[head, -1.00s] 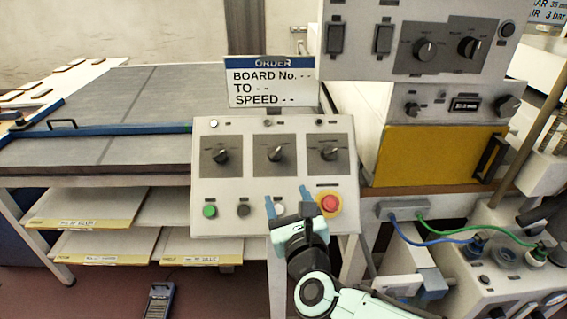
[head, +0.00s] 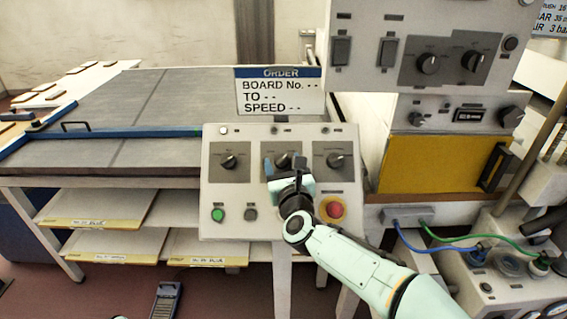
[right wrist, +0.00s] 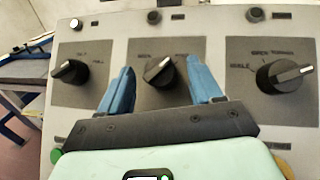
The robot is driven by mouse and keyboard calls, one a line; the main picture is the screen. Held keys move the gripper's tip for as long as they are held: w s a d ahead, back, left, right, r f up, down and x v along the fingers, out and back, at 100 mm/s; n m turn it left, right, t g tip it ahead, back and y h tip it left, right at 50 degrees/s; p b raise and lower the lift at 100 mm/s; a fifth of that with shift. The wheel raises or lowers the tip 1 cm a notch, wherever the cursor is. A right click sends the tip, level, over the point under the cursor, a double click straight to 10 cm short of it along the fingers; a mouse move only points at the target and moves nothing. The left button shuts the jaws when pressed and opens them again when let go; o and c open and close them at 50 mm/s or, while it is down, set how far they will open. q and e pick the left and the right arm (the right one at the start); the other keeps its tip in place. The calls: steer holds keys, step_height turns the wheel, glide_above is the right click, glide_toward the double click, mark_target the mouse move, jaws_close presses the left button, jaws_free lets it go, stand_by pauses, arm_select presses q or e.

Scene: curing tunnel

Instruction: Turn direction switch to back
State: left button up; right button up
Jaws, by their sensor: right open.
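The control panel (head: 215,185) carries three black rotary knobs in a row on dark plates. The middle knob, seemingly the direction switch (right wrist: 158,72), has small labels at its upper left and upper right, too blurred to read surely. Its white mark points to the upper right. My right gripper (head: 284,166) is open in front of this knob, partly covering its plate in the head view. In the right wrist view its blue fingers (right wrist: 160,66) stand on either side of the knob, with gaps visible on both sides.
The left knob (head: 229,162) and right knob (head: 335,160) flank the middle one. Below are a green button (head: 218,215), a dark button (head: 250,214) and a red emergency button (head: 335,209). An order sign (head: 280,92) stands above the panel.

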steer(key=c, duration=1)
steer(key=shift+c, duration=0.2)
